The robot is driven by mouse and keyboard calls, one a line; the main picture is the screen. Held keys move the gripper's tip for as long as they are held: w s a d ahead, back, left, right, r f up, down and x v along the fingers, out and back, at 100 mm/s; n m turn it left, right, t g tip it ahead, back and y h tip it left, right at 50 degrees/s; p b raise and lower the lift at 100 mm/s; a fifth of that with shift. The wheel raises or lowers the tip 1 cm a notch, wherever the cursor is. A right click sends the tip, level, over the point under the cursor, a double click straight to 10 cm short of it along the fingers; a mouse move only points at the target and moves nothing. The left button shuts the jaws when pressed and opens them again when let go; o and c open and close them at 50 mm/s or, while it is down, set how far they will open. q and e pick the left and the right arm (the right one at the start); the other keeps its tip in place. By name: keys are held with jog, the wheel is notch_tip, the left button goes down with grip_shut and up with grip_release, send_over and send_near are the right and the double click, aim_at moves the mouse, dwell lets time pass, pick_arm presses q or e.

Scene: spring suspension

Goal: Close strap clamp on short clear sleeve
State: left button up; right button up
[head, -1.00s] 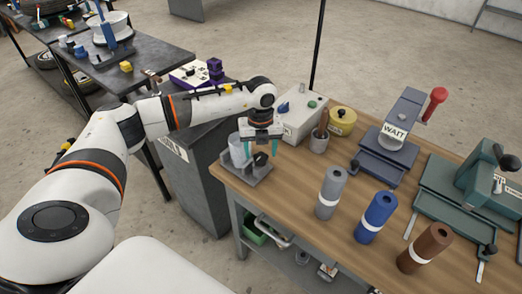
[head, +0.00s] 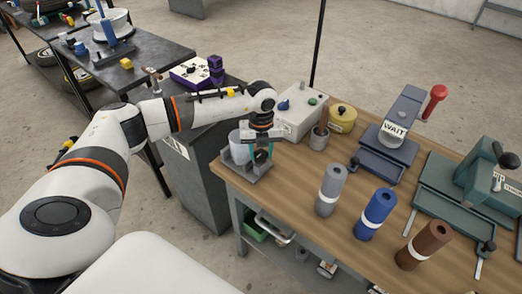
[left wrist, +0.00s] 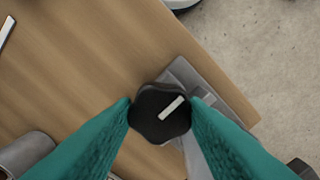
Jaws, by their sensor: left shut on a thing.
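A grey fixture (head: 238,171) stands at the left corner of the wooden bench. It bears a short pale, see-through sleeve (head: 236,150) at its left. A black lobed knob with a white bar mark (left wrist: 152,122) is on the fixture's right side. My left gripper (left wrist: 160,108) has its teal fingers shut on opposite sides of this knob; the left gripper also shows in the head view (head: 261,150). The strap around the sleeve is too small to make out. My right gripper is in neither view.
Grey (head: 331,190), blue (head: 376,213) and brown (head: 422,245) cylinders stand to the right. The wood between the fixture and the grey cylinder is clear.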

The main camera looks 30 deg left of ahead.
aim_at(261, 154)
pick_arm(q)
jog(key=m+b, duration=0.3)
jog(key=m, duration=0.2)
jog(key=shift+f+m, duration=0.1)
jog(key=shift+m, duration=0.2)
jog(key=m+b, duration=0.2)
jog(key=m, duration=0.3)
jog(key=shift+r, duration=0.2)
dwell(0.4)
jog(key=o, duration=1)
jog(key=shift+c, duration=0.2)
notch_tip(261, 154, up, 12)
jog(key=b, duration=0.1)
jog(key=shift+b, duration=0.4)
